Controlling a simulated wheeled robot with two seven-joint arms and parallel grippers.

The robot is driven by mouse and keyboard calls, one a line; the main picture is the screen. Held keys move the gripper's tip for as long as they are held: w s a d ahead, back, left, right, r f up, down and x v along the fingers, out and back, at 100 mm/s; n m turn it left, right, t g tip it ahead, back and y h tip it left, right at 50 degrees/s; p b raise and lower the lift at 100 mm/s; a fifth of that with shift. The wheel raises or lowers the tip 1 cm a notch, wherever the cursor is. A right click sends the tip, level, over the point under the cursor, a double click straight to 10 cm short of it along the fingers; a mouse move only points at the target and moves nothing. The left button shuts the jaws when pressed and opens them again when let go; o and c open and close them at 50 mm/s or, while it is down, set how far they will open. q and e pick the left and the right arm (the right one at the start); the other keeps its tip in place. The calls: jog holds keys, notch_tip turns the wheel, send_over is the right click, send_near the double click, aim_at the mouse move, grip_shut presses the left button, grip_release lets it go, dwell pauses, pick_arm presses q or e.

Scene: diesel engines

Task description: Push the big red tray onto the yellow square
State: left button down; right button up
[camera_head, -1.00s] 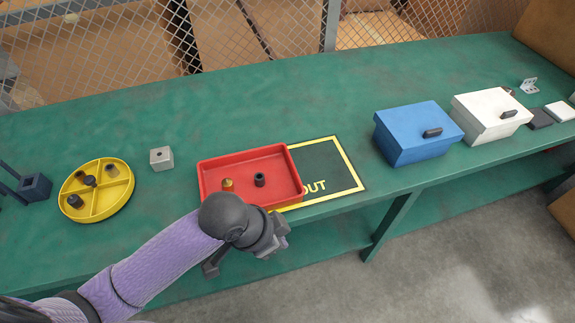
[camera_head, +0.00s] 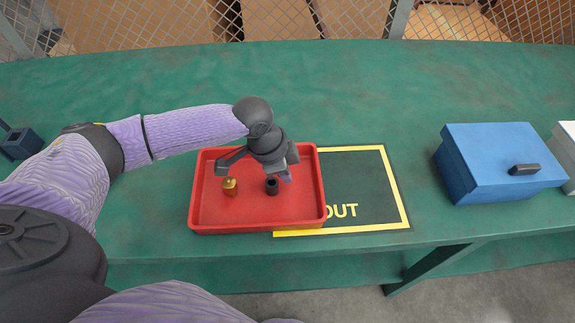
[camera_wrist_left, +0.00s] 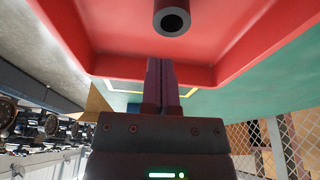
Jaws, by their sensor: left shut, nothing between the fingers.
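The big red tray (camera_head: 215,215) lies on the green bench and covers the left part of the yellow square (camera_head: 396,185), a yellow outline with "OUT" in it. The square's right part is bare. In the tray are a brass piece (camera_head: 230,187) and a dark hollow cylinder (camera_head: 271,186); the cylinder also shows in the left wrist view (camera_wrist_left: 172,19). My left gripper (camera_head: 286,176) is over the tray's right half, near the cylinder. Its fingers (camera_wrist_left: 160,68) are shut and empty, apparently near the tray's right wall; contact is unclear. My right gripper is out of view.
A blue lidded box (camera_head: 490,165) stands right of the square, with a gap between. A white box (camera_head: 567,150) is at the right edge. A dark block (camera_head: 20,143) sits far left. Wire mesh (camera_head: 290,20) runs behind the bench. The bench behind the tray is clear.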

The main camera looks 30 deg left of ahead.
aim_at(310, 190)
pick_arm(q)
jog(key=b+x, duration=0.1)
jog(key=x, duration=0.3)
jog(key=shift+s+f+b, duration=0.1)
jog(key=shift+f+b, duration=0.2)
jog(key=shift+b, duration=0.1)
jog(key=w+d, duration=0.1)
jog(key=w+d+b, duration=0.1)
jog(key=d, duration=0.1)
jog(key=shift+w+d+r, duration=0.15)
jog(key=shift+w+d, duration=0.05)
